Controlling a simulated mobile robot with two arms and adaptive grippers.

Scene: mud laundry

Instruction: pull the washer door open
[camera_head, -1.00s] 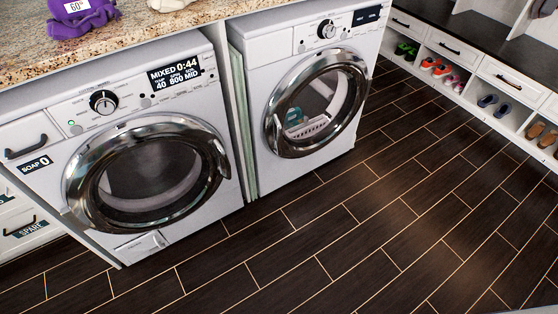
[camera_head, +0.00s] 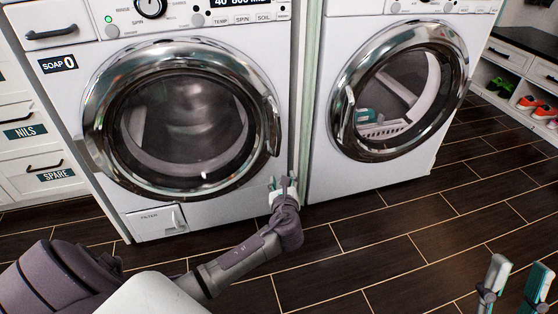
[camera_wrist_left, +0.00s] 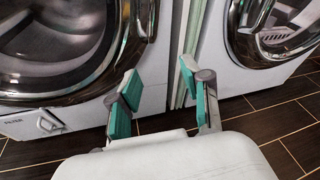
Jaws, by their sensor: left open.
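The washer (camera_head: 285,60) is the white left machine with the soap drawer. Its round chrome-rimmed door (camera_head: 100,125) is closed, with a handle (camera_head: 273,126) on its right edge. In the left wrist view the door (camera_wrist_left: 120,70) fills the upper left, its handle (camera_wrist_left: 151,18) at the top edge. My left gripper (camera_head: 283,184) is in front of the washer's lower right, below the handle and apart from it. Its teal-padded fingers (camera_wrist_left: 160,82) are spread and empty. My right gripper (camera_head: 516,280) is at the lower right over the floor, fingers apart and empty.
A second front-loader (camera_head: 335,185) stands to the right, door closed, a teal and white item (camera_head: 385,125) behind its glass. A narrow gap separates the machines. Drawers (camera_head: 35,175) are at the left, a shoe shelf (camera_head: 525,100) at the right. Dark floor (camera_head: 400,235) is clear.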

